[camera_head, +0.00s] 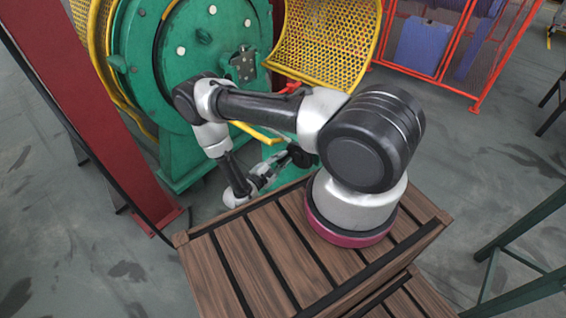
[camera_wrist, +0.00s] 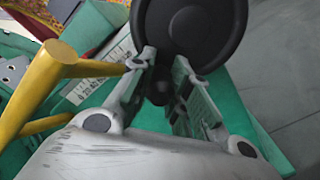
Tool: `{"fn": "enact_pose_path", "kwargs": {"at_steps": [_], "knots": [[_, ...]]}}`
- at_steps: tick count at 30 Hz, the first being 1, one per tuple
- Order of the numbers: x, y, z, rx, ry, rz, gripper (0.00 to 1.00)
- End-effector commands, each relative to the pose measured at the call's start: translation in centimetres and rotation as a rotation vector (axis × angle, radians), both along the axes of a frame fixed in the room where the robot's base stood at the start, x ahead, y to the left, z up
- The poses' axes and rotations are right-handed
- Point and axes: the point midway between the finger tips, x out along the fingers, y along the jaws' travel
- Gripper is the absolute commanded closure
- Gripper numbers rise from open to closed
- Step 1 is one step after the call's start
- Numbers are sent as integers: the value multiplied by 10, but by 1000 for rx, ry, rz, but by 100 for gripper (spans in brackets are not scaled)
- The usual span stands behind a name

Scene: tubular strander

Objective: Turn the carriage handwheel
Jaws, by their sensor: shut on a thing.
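The carriage handwheel (camera_wrist: 195,22) is a black round wheel with a raised hub, at the top of the wrist view. In the head view a dark part of it (camera_head: 301,155) shows just left of my arm's base, largely hidden. My gripper (camera_wrist: 164,65) has its two fingers on either side of a small dark knob (camera_wrist: 159,91) at the wheel's near edge and is shut on it. In the head view my gripper (camera_head: 274,171) reaches in low beside the green machine; its fingertips are too small there to make out.
The green machine (camera_head: 150,60) stands behind, with a yellow mesh guard (camera_head: 325,40). A yellow bar (camera_wrist: 45,75) runs close left of my gripper. A dark red post (camera_head: 85,110) stands at left. A red-framed fence (camera_head: 430,45) is at the back right. Grey floor is clear at left.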

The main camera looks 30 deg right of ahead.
Motion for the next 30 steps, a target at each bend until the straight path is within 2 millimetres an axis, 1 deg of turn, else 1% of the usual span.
{"fn": "enact_pose_path", "kwargs": {"at_steps": [6, 12, 19, 30], "knots": [[4, 2, 9, 51, -145, 3, 100], [4, 2, 14, 83, -232, 3, 100], [4, 2, 17, 99, -279, 2, 100], [4, 2, 18, 102, -288, 3, 100]]}}
